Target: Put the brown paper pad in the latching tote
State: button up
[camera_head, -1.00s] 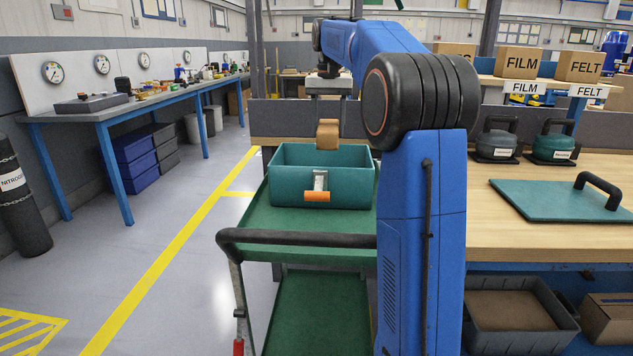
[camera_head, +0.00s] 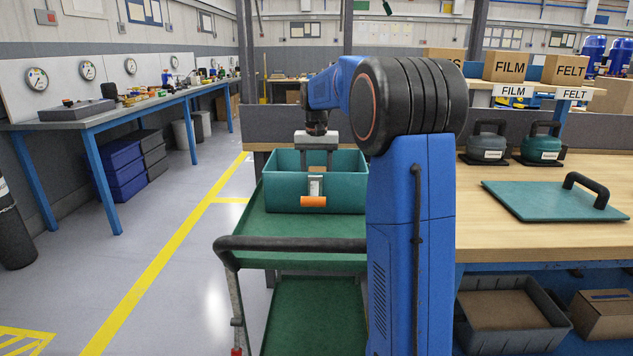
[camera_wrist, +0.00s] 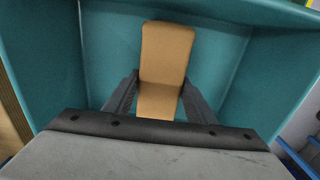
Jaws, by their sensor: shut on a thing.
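The latching tote (camera_head: 342,193) is a teal open box with a metal latch and orange tab (camera_head: 313,201) on its front. It stands on the green cart's top shelf. The brown paper pad (camera_wrist: 167,56) is between my gripper's fingers in the wrist view, inside the tote's walls. In the head view a small part of the pad (camera_head: 317,169) shows just above the tote's front wall. My gripper (camera_wrist: 158,98) is shut on the pad and points down into the tote. Whether the pad touches the tote floor cannot be told.
The green cart (camera_head: 285,232) has a black handle (camera_head: 290,243) in front. To the right is a wooden bench (camera_head: 520,236) with a teal lid (camera_head: 545,200) and two handled weights. FILM and FELT boxes stand behind.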

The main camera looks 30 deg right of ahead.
jog(key=shift+f, duration=0.6)
jog(key=o, duration=1)
jog(key=shift+f, duration=0.1)
jog(key=shift+o, duration=0.2)
notch_tip(320, 180, up, 12)
